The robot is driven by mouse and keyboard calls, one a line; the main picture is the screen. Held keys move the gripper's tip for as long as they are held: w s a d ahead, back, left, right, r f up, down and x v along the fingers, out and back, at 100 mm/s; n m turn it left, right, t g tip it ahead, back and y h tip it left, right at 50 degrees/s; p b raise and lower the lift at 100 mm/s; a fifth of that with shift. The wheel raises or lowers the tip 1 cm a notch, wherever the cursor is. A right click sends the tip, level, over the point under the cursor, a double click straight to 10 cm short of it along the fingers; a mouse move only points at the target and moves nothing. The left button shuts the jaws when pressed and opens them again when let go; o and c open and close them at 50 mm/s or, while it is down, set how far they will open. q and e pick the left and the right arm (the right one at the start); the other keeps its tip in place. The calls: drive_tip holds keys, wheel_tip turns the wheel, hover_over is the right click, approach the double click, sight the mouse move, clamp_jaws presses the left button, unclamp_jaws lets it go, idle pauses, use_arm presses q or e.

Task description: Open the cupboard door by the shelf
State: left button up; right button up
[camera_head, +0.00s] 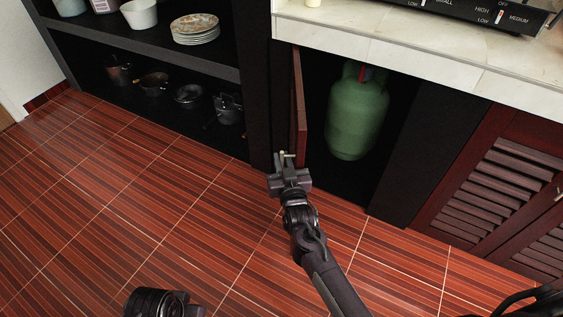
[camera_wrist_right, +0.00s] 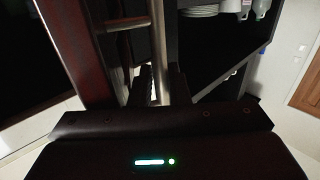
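The cupboard door (camera_head: 300,108) by the shelf is a narrow dark-red panel. It stands swung wide open, seen nearly edge-on, at the left side of the cupboard opening. My right gripper (camera_head: 284,163) is at the door's lower front edge, at its metal handle. In the right wrist view the handle (camera_wrist_right: 157,40) is an upright metal bar running down between the two dark fingers (camera_wrist_right: 161,88), which sit close on both sides of it. A black part of my left arm shows at the bottom left of the head view; its fingers are not seen.
A green gas cylinder (camera_head: 356,112) stands in the open cupboard. The dark shelf (camera_head: 150,50) at left holds plates (camera_head: 195,28) and several pots. A louvred red door (camera_head: 505,180) is at right. The stone counter (camera_head: 420,57) overhangs the opening. The tiled floor (camera_head: 120,200) is clear.

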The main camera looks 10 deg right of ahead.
drive_tip(key=shift+f, duration=0.15)
